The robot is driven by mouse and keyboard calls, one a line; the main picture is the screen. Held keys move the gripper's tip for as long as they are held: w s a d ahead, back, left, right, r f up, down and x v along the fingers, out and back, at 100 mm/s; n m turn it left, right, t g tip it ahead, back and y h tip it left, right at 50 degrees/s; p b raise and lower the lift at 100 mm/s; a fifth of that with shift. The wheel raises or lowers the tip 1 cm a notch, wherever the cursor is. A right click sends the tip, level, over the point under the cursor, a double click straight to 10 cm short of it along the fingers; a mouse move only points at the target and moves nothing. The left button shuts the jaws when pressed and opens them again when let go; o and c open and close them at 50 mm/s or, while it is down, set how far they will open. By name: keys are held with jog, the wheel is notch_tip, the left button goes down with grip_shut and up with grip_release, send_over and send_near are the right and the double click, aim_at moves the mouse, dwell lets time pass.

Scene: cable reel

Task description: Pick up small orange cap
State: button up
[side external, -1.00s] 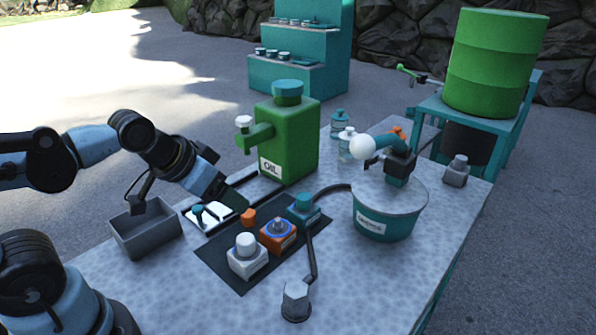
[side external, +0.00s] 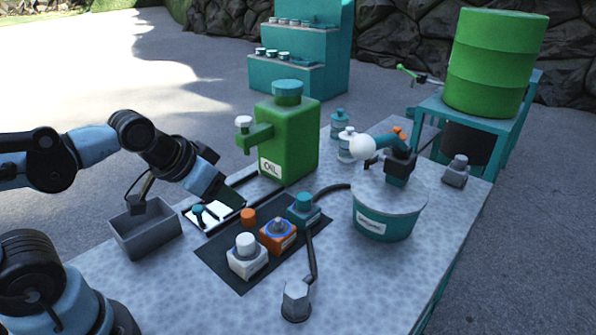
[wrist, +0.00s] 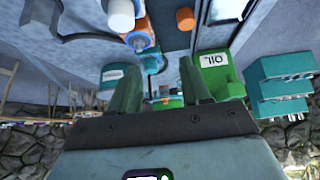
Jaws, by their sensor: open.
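The small orange cap (side external: 248,216) stands upright at the back left of the dark mat (side external: 225,262), behind a white block with a round white top. It also shows near the top of the wrist view (wrist: 185,18). My gripper (side external: 238,190) is a little behind and above the cap, apart from it. In the wrist view my gripper (wrist: 158,82) has its two dark fingers spread with nothing between them.
The white-topped block (side external: 246,256), an orange block (side external: 278,235) and a teal block (side external: 303,209) crowd the mat. The green oil can (side external: 288,140) stands behind. A grey bin (side external: 147,237) is at left, and a teal reel (side external: 388,212) at right. The front table is mostly clear.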

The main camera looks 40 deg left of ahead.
jog(key=m+g, duration=0.7)
jog(key=m, duration=0.5)
send_over(248, 213)
notch_tip(248, 213, down, 2)
jog(key=shift+f, duration=5.55)
jog(key=shift+c, duration=0.5)
jog(key=c, duration=0.6)
